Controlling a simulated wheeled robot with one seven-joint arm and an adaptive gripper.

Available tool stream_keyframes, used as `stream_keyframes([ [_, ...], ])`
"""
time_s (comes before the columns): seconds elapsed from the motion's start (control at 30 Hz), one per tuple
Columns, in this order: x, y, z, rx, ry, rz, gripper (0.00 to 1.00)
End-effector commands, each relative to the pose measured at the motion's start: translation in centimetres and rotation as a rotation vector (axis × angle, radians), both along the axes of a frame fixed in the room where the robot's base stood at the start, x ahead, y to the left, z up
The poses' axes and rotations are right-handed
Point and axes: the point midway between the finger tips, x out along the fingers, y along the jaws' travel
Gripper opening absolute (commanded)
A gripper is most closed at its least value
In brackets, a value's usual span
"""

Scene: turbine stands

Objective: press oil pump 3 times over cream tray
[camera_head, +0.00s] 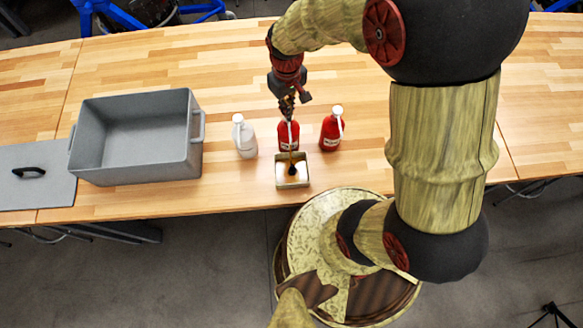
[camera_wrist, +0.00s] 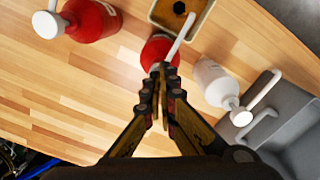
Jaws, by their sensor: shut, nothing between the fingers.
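A red pump bottle (camera_head: 289,137) stands upright at the back edge of the cream tray (camera_head: 279,184), its white nozzle toward the tray. My gripper (camera_head: 288,108) is shut with nothing in it, directly above this bottle's pump head. In the wrist view the shut fingertips (camera_wrist: 164,72) cover the pump head; the red body (camera_wrist: 154,50) and white spout (camera_wrist: 182,32) show beyond them. Whether the tips touch the head is hard to tell. A thin brownish streak shows between the bottle and the puddle.
A white pump bottle (camera_head: 245,140) stands to the left and another red pump bottle (camera_head: 331,132) to the right. A large grey bin (camera_head: 140,168) and a grey lid (camera_head: 45,187) lie further left. The wooden table (camera_head: 450,30) is clear behind the bottles.

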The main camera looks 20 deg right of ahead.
Motion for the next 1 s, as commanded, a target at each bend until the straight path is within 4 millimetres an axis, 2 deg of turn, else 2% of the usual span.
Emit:
stream_keyframes([
  [0.1, -0.1, 0.0, -0.7, 0.000, 0.003, 0.000, 0.00],
  [0.33, -0.1, 0.0, -0.4, 0.000, 0.003, 0.000, 0.00],
  [0.7, -0.1, 0.0, 1.4, 0.000, 0.003, 0.000, 0.00],
  [1.0, -0.1, 0.0, 1.5, 0.000, 0.002, 0.000, 0.00],
])
